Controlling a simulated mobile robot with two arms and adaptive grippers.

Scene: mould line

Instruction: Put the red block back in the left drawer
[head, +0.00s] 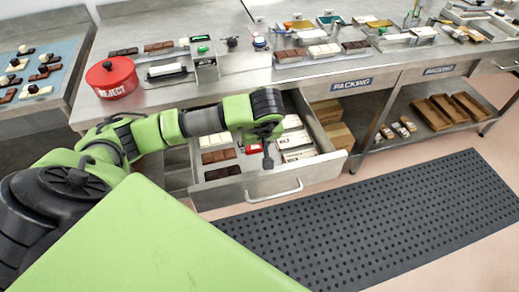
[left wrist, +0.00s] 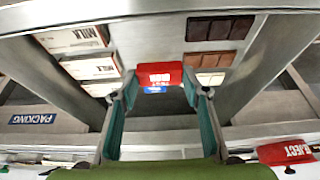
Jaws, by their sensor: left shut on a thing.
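The red block (head: 253,149) shows beside my left gripper (head: 266,155) in the head view, partly hidden by it. In the left wrist view the red block (left wrist: 158,74), with white lettering and a blue patch, sits between the fingertips of my left gripper (left wrist: 160,88), which is shut on it. The left drawer (head: 262,187) is pulled open, and the gripper points down into it. I cannot tell whether the block touches the drawer floor. My right gripper is not in view.
In the drawer, dark and white chocolate bars (head: 219,156) lie left of the gripper and white MILK boxes (head: 296,140) lie right. A red REJECT pot (head: 112,77) stands on the steel bench. A black perforated mat (head: 380,220) covers the floor in front.

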